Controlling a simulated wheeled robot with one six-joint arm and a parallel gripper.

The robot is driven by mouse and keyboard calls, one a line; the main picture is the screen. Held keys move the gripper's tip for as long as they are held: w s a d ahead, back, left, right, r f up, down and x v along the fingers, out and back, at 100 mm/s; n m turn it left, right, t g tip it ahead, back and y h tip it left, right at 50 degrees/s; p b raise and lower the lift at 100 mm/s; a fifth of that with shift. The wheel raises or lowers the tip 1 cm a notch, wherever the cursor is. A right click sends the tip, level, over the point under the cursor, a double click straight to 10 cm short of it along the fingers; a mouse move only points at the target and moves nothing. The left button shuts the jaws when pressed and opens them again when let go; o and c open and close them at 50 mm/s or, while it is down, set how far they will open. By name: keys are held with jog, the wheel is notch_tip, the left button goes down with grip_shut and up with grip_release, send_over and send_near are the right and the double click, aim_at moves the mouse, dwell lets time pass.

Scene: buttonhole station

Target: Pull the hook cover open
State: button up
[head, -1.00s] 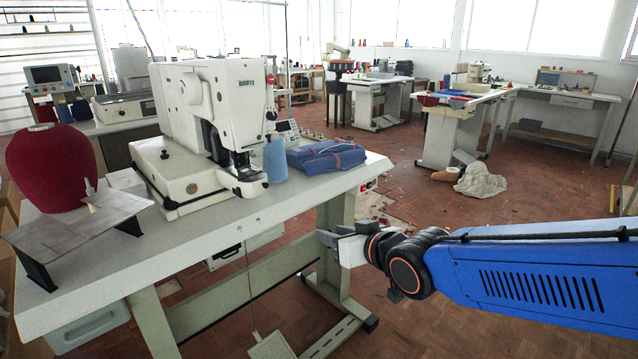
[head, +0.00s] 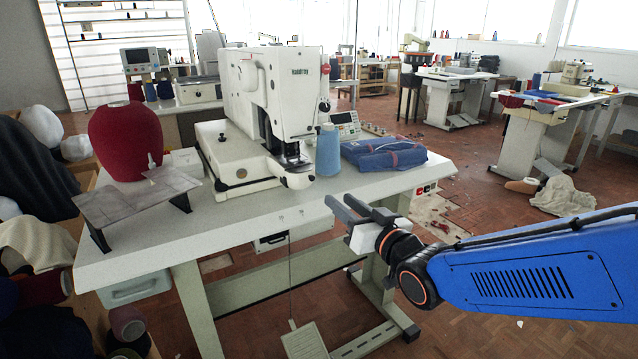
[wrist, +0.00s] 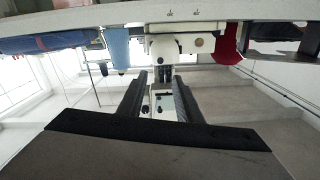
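The white buttonhole machine (head: 270,90) stands on the worktable, its bed (head: 238,158) reaching toward the front. I cannot clearly pick out the hook cover; the low front end of the bed (head: 297,181), below the needle area, faces my gripper's side. My gripper (head: 338,203) is open and empty, in front of the table's front edge and to the right of the machine, apart from it. In the wrist view the picture is upside down; the two dark fingers (wrist: 160,80) stand apart, with the machine (wrist: 165,47) seen beyond them.
On the worktable (head: 340,190) are a blue thread cone (head: 328,150), folded blue denim (head: 383,154), a red cone (head: 125,140) and a grey metal stand (head: 135,198). The front table strip is clear.

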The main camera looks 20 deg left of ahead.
aim_at(313, 179)
jog(key=x, duration=1.2)
grip_shut()
